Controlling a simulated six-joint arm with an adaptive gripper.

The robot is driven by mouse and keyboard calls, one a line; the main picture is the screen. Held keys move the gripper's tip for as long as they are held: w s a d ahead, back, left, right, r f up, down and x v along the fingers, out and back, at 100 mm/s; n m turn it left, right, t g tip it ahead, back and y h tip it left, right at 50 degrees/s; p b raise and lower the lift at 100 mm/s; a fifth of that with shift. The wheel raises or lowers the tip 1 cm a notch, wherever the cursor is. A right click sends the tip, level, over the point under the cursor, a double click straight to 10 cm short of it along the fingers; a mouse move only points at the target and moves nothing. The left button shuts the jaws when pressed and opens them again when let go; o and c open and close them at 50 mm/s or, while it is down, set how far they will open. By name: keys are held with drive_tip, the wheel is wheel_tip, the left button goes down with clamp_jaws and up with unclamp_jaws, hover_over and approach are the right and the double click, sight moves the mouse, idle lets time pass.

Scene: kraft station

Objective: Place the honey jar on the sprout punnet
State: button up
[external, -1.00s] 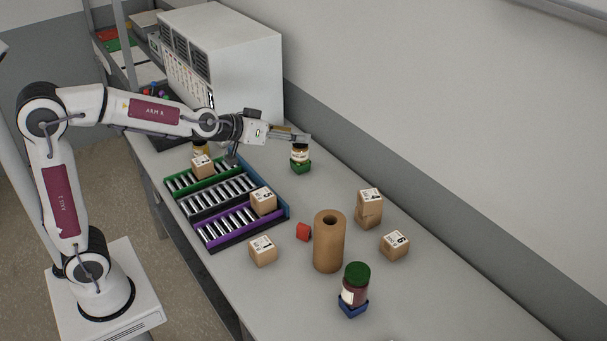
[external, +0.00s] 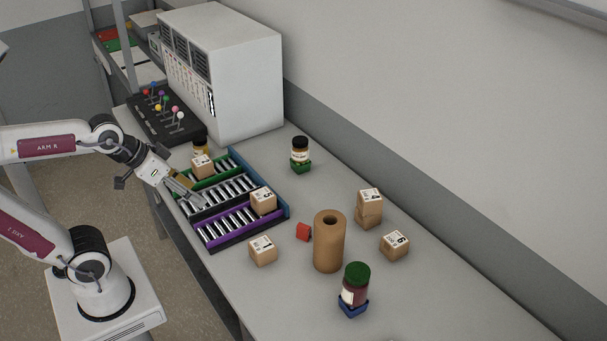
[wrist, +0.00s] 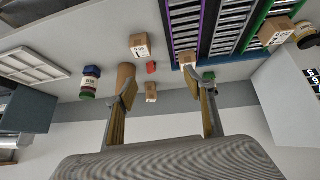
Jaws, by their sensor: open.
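A dark-lidded jar with a pale label, apparently the honey jar (external: 300,148), stands upright on a small green punnet (external: 301,167), apparently the sprout punnet. The green punnet also shows in the wrist view (wrist: 209,76), beyond a finger. My gripper (external: 195,202) is open and empty over the left side of the roller rack, apart from the jar. Its two fingers show spread in the wrist view (wrist: 161,84). A second dark-lidded jar (external: 200,137) with yellow contents stands behind a carton; its base is hidden.
The roller rack (external: 220,211) has green, dark and purple lanes, with cartons on it. A green-lidded red jar (external: 355,285) stands on a blue punnet (external: 352,307). A brown roll (external: 329,242), a red block (external: 303,232) and several cartons stand nearby. A white cabinet (external: 240,85) stands behind.

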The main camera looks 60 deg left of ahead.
drive_tip(key=s+a+f+g+y, duration=0.1)
drive_tip(key=s+a+f, duration=0.1)
drive_tip(key=s, duration=0.5)
drive_tip(key=shift+s+a+f+g, duration=0.2)
drive_tip(key=shift+f+g, duration=0.1)
drive_tip(key=shift+f, duration=0.15)
idle(0.7)
